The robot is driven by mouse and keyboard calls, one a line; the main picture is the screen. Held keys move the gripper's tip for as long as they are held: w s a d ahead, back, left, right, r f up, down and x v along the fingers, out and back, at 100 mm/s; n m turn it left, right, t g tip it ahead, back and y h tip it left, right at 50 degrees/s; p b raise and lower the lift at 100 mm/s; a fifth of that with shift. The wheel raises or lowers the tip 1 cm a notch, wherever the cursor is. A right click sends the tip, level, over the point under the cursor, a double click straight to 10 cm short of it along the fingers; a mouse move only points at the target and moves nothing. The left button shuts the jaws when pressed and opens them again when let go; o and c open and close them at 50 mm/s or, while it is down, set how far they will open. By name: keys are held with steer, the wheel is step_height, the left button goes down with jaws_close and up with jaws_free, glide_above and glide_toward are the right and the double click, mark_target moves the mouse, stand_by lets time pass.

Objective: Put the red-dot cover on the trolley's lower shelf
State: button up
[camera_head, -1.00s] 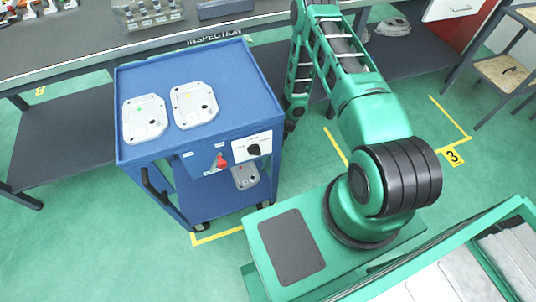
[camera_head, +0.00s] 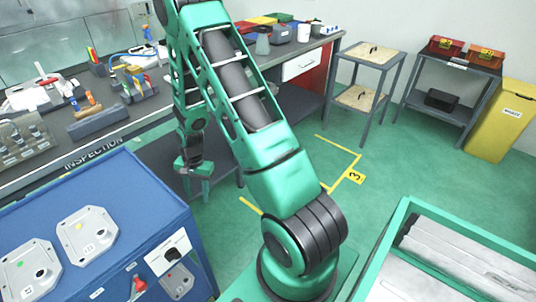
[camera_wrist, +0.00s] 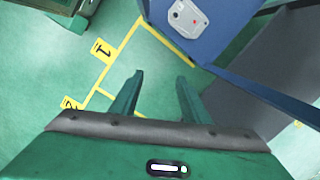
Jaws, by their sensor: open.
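The blue trolley (camera_head: 118,187) stands at the lower left of the head view. A pale cover with a green dot (camera_head: 28,268) and one with a yellow dot (camera_head: 87,236) lie on its top. In the wrist view a cover with a red dot (camera_wrist: 182,17) lies on a blue trolley surface, seemingly this same one. My gripper (camera_head: 193,180) is open and empty, beyond the trolley's right side. Its fingers (camera_wrist: 160,78) point over bare floor in the wrist view.
The inspection bench (camera_head: 150,112) with tools runs behind the trolley. A green-framed bin of castings (camera_head: 455,262) stands at lower right. A small wooden-shelf stand (camera_head: 370,55) and a yellow bin (camera_head: 500,120) are at the back right.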

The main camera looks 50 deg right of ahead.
steer(key=s+d+r+n+h, duration=0.1)
steer(key=s+d+r, duration=0.1)
steer(key=s+r, duration=0.35)
steer(key=s+d+r+n, duration=0.1)
steer(key=s+d+r, duration=0.1)
steer(key=r, duration=0.7)
steer(key=s+d+r+n+h, duration=0.1)
steer(key=s+d+r, duration=0.2)
steer(key=r, duration=0.4)
steer(key=s+a+r+n, duration=0.1)
steer(key=s+r, duration=0.4)
steer(key=s, duration=0.4)
steer(key=s+r+n, duration=0.2)
steer(key=s+r, duration=0.3)
steer(key=s, duration=0.5)
steer(key=shift+s+a+r+y, duration=0.3)
steer(key=shift+a+r+y, duration=0.05)
steer(key=shift+a+y, duration=0.05)
steer(key=shift+w+f, duration=0.25)
steer(key=shift+w, duration=0.4)
